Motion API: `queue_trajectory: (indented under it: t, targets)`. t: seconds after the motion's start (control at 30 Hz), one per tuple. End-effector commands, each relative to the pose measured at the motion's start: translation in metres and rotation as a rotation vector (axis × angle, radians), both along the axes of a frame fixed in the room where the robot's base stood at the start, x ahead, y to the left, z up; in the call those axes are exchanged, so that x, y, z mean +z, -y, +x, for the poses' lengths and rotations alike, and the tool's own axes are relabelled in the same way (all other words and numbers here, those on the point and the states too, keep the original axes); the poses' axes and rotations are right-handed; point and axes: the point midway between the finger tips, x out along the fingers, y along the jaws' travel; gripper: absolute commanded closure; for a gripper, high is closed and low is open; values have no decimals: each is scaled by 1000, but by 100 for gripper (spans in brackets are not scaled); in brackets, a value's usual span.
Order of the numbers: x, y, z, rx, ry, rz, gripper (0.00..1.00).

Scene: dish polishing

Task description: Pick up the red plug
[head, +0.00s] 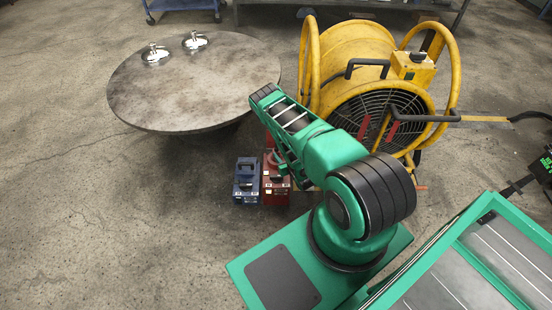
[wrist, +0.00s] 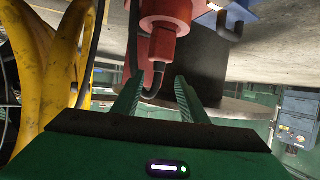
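The red plug (wrist: 162,45) shows in the wrist view at the top middle, with a black cable curving from its narrow end. My gripper (wrist: 158,78) has its two green fingers apart, one on each side of the plug's narrow end and cable. No finger is visibly closed on it. In the head view the red box (head: 275,194) stands on the floor, and my arm reaches over it. My gripper there is largely hidden by the arm, and the plug's outline is hard to make out.
A blue box (head: 246,190) stands just left of the red one. A yellow hose reel or fan (head: 365,45) stands close behind to the right. A round grey table (head: 185,95) with two small metal items (head: 195,40) is at the back left. The left floor is clear.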

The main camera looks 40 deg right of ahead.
Motion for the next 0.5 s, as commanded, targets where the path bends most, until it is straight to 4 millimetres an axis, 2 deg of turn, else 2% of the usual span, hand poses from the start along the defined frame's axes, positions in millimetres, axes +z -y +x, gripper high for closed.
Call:
queue_trajectory:
  t: [0.33,0.5]
  targets:
    - [-14,10,36,0,2,0,61]
    - [-19,11,47,-1,0,0,61]
